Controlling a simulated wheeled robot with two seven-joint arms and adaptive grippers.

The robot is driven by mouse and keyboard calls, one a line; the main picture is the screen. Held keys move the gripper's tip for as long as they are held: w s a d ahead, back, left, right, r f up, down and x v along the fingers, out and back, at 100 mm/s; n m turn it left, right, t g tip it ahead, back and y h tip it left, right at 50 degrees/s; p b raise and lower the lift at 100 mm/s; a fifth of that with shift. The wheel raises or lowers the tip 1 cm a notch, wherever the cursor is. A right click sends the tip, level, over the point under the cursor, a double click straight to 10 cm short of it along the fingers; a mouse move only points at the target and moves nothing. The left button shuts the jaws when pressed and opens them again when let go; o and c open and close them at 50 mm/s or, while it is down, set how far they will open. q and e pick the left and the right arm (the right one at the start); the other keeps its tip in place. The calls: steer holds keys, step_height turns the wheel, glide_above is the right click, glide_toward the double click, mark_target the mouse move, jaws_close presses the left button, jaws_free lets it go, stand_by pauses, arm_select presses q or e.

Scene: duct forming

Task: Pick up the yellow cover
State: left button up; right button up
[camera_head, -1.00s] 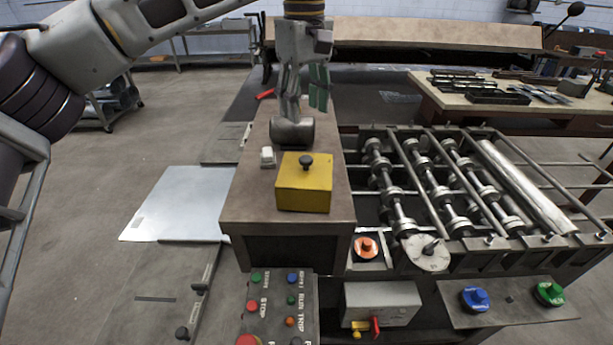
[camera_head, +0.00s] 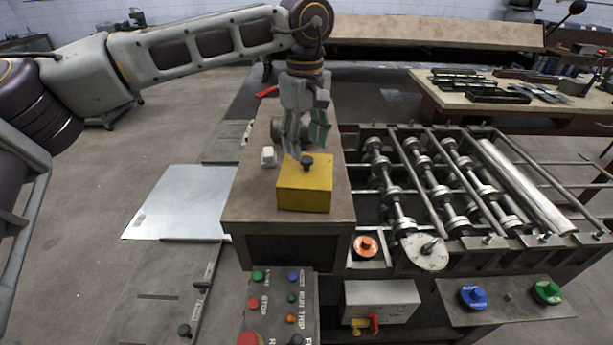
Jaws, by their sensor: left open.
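The yellow cover (camera_head: 303,190) is a box shape with a black knob (camera_head: 307,162) on top. It sits on the brown top of the machine cabinet (camera_head: 245,204), near its front edge. My left gripper (camera_head: 306,150) points down over the knob, with its fingers open around or just behind it. I cannot tell whether the fingers touch the knob. The cover rests flat on the cabinet. My right gripper is not in view.
Roller shafts (camera_head: 447,190) fill the right side. A button panel (camera_head: 279,308) is in front. A metal sheet (camera_head: 180,203) lies at left.

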mark_target(307, 158)
arm_select(q)
steer(key=shift+f, duration=0.1)
steer(key=shift+f, duration=0.2)
steer(key=shift+d+f+p, duration=0.1)
steer(key=shift+f+p, duration=0.7)
steer(key=shift+f, duration=1.5)
steer(key=c, duration=1.1)
jaws_close()
